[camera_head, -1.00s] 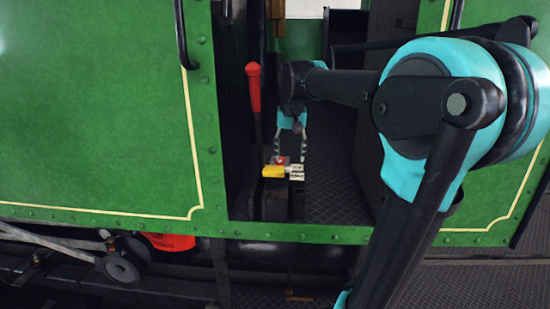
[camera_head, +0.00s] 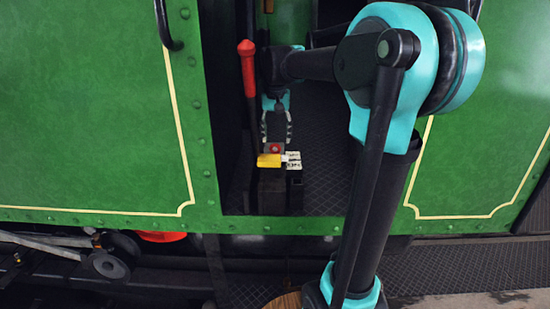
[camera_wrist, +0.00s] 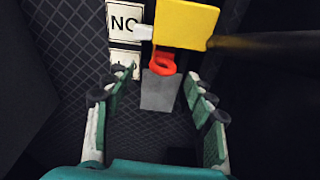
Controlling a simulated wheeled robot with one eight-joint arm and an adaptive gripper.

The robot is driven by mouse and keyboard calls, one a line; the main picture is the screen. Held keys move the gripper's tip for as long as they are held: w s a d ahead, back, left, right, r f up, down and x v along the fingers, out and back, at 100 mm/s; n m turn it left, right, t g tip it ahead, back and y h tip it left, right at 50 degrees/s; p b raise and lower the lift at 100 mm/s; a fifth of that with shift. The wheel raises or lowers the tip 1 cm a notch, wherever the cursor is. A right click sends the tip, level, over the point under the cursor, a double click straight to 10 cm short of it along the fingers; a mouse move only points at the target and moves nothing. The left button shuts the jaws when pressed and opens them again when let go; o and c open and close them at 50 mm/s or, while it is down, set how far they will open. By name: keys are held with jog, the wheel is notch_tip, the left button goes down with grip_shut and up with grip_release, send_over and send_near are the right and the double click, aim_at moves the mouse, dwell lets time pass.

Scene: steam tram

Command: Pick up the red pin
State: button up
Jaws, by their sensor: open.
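The red pin (camera_wrist: 162,65) shows in the wrist view as a red ring at the edge of a grey block (camera_wrist: 160,92), just below a yellow block (camera_wrist: 187,24). In the head view the red pin (camera_head: 275,149) is a small red spot behind the yellow block (camera_head: 268,161). My gripper (camera_wrist: 160,95) is open and empty, with one finger on each side of the grey block and the fingertips pointing toward the red pin. In the head view my gripper (camera_head: 276,140) is above the grey block. I cannot tell whether the fingers touch anything.
White labels (camera_wrist: 125,22) with black letters lie beside the yellow block. A red-handled lever (camera_head: 247,75) stands left of my gripper. Green tram walls (camera_head: 90,120) frame the doorway on both sides. The dark patterned floor (camera_head: 325,165) is clear to the right.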

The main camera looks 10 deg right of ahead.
aim_at(275, 152)
jog(key=shift+w+a+f, duration=0.1)
jog(key=shift+w+f, duration=0.05)
jog(key=shift+f, duration=1)
jog(key=shift+w+f, duration=0.2)
jog(key=shift+f, duration=0.95)
jog(key=shift+w+a+f, duration=0.1)
jog(key=shift+w+f, duration=0.05)
jog(key=shift+f, duration=1)
grip_shut()
